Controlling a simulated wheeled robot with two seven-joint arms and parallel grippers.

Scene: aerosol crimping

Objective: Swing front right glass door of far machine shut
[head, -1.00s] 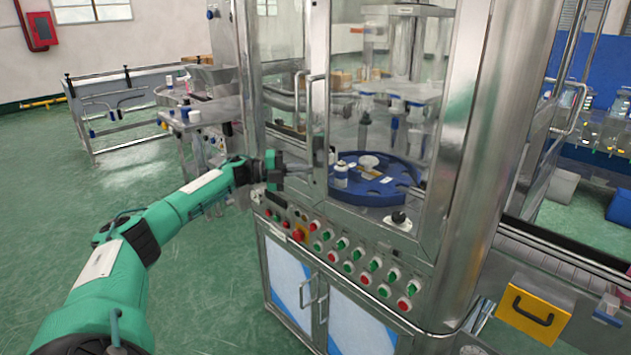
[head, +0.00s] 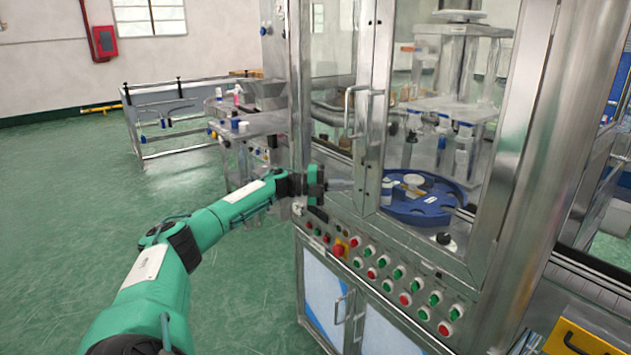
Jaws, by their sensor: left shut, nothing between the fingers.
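The machine with the glass doors stands at centre right. Its front right glass door (head: 377,60) has a metal frame and a bar handle (head: 349,112) on its left edge. The door looks close to the front plane, but I cannot tell whether it is fully shut. My left gripper (head: 345,185) is shut and empty, low beside the lower left part of the door frame. I cannot tell whether its fingertips touch the frame. My right gripper is not in view.
Behind the glass is a blue turntable (head: 425,208) with bottles. Below the doors is a panel of red and green buttons (head: 385,272). A yellow drawer front (head: 585,340) is at bottom right. Open green floor (head: 90,220) lies to the left.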

